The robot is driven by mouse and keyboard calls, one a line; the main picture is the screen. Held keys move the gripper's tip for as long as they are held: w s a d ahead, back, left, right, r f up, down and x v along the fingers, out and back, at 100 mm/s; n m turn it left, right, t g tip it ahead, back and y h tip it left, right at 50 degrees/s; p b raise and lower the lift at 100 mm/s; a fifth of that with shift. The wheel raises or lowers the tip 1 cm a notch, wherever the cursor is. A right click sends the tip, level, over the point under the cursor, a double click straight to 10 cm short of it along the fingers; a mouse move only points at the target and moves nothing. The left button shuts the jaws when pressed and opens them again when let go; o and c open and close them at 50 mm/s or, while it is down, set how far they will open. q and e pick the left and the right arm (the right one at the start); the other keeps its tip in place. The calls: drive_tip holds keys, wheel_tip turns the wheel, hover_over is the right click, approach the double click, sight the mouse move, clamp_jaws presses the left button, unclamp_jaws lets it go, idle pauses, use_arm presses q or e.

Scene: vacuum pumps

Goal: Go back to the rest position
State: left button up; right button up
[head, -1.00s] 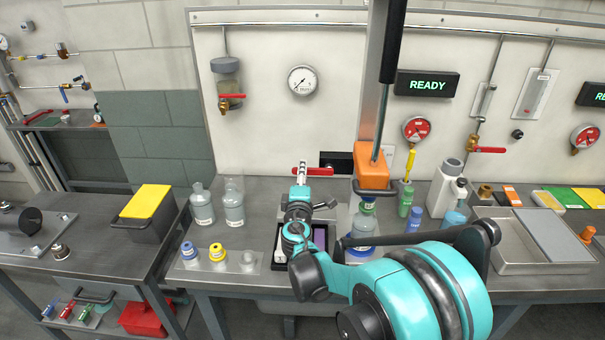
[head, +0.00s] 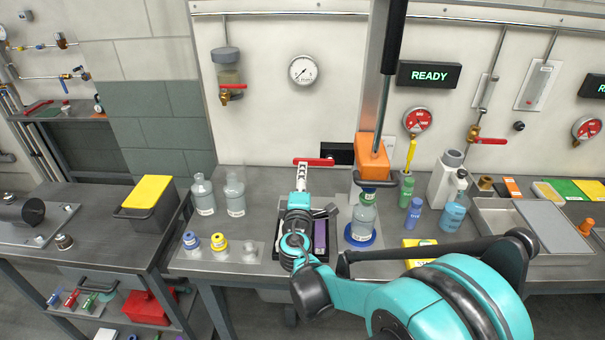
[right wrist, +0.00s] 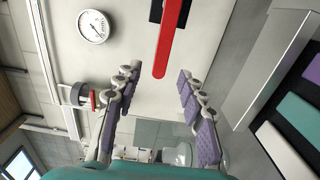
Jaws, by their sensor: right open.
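My right gripper (head: 300,172) is open and empty in front of the back panel. In the right wrist view its purple-padded fingers (right wrist: 158,76) stand wide apart. A red lever handle (head: 314,162) lies level on the panel just beyond the fingertips. It also shows in the right wrist view (right wrist: 168,40), its end appearing between the fingertips; nothing is gripped. My right arm reaches in from the lower right, over the bench (head: 262,185). My left gripper is not in view.
A bottle (head: 362,220) on a blue base stands right of my right gripper, under an orange block (head: 371,158). A dark tray (head: 321,240) with coloured strips lies below the gripper. Two clear bottles (head: 204,197) stand left. The bench between them and the gripper is clear.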

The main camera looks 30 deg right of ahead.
idle(0.5)
drive_tip(key=s+a+f+m+g+y, duration=0.3)
drive_tip(key=s+f+m+g, duration=0.2)
drive_tip(key=s+m, duration=0.5)
drive_tip(key=s+a+f+g+y, duration=0.1)
drive_tip(key=s+a+f+y, duration=0.2)
drive_tip(key=s+a, duration=0.3)
drive_tip(key=s+a+f+m+g+y, duration=0.1)
drive_tip(key=s+a+f+g+y, duration=0.1)
drive_tip(key=s+a, duration=0.4)
drive_tip(key=shift+s+a+f+y, duration=0.2)
drive_tip(key=shift+s+f+y, duration=0.5)
drive_tip(key=shift+f+y, duration=0.15)
